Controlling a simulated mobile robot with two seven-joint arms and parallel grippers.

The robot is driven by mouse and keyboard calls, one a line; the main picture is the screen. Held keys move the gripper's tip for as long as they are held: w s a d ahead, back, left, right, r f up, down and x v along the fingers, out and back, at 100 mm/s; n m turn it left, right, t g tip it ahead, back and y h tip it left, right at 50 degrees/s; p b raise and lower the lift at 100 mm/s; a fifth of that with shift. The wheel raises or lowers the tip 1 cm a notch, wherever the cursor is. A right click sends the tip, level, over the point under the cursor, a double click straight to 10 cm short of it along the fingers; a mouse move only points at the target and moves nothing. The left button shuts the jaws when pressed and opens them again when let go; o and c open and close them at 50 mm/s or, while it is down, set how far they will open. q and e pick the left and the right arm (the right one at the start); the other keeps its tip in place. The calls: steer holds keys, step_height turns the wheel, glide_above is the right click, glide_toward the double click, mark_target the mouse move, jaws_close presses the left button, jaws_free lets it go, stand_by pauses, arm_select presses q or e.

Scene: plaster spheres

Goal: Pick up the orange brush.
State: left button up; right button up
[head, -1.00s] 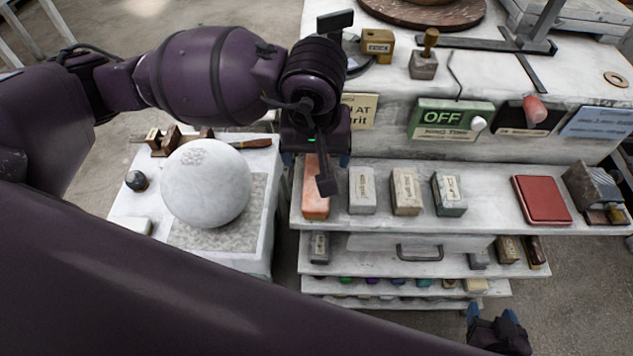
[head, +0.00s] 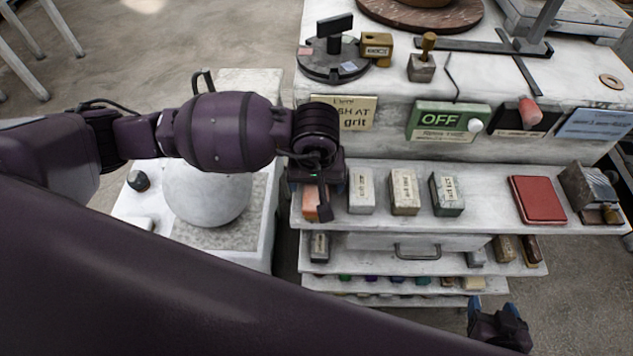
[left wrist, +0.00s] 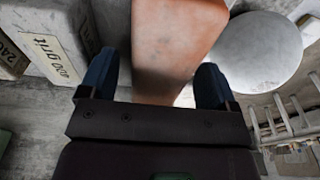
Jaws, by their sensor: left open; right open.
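An orange block-shaped thing (head: 311,205), the only orange one at that spot, lies at the left end of the upper shelf. I see no bristles on it, so I cannot tell if it is a brush. My left gripper (head: 318,190) is over it and hides much of it in the head view. In the left wrist view the orange piece (left wrist: 172,45) lies between the two blue fingertips of my open left gripper (left wrist: 156,72). Contact cannot be told. My right gripper (head: 491,312) is open and empty at the lower right.
Several labelled grit blocks (head: 404,192) stand right of the orange piece; the nearest is the 400 grit block (left wrist: 50,55). A red book-like slab (head: 537,200) lies further right. A white sphere (head: 205,192) sits on the plinth to the left. The OFF sign (head: 448,121) hangs above the shelf.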

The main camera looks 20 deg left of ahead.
arm_select(q)
steer(key=shift+c, duration=0.5)
arm_select(e)
steer(key=shift+s+f, duration=0.1)
steer(key=shift+s, duration=0.05)
arm_select(q)
steer(key=c, duration=1)
arm_select(e)
steer(key=shift+s+f, duration=0.15)
arm_select(q)
steer(key=shift+r, duration=0.15)
step_height(320, 180, up, 20)
steer(key=shift+f+b, duration=0.15)
steer(key=shift+b, duration=0.55)
arm_select(e)
steer(key=shift+s+f, duration=0.1)
steer(key=shift+f, duration=0.65)
